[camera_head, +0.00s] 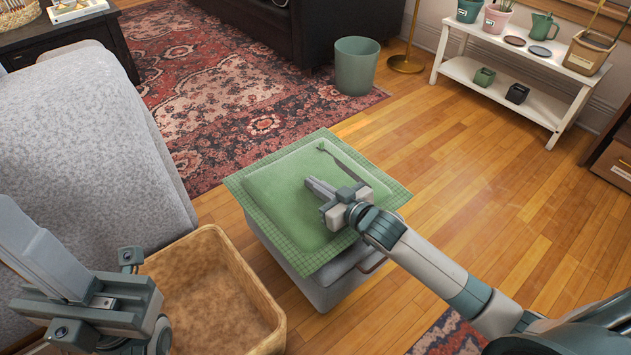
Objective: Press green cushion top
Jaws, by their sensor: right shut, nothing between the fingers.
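The green cushion (285,192) lies on a green checked cloth (240,192) over a grey upholstered ottoman (335,290) in the middle of the head view. My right gripper (314,186) is shut and empty, with its fingers over the middle of the cushion top, pointing left. It hides part of the top; I cannot tell whether the fingers touch it. My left gripper (35,245) is at the lower left, away from the cushion, above the sofa side and the brown bin; its opening cannot be made out.
An open brown fuzzy bin (268,300) stands left of the ottoman. A grey sofa (90,140) fills the left. A dark strap (345,168) lies on the cushion's far side. A green bucket (356,66) and white shelf (500,85) stand behind. Wood floor at right is clear.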

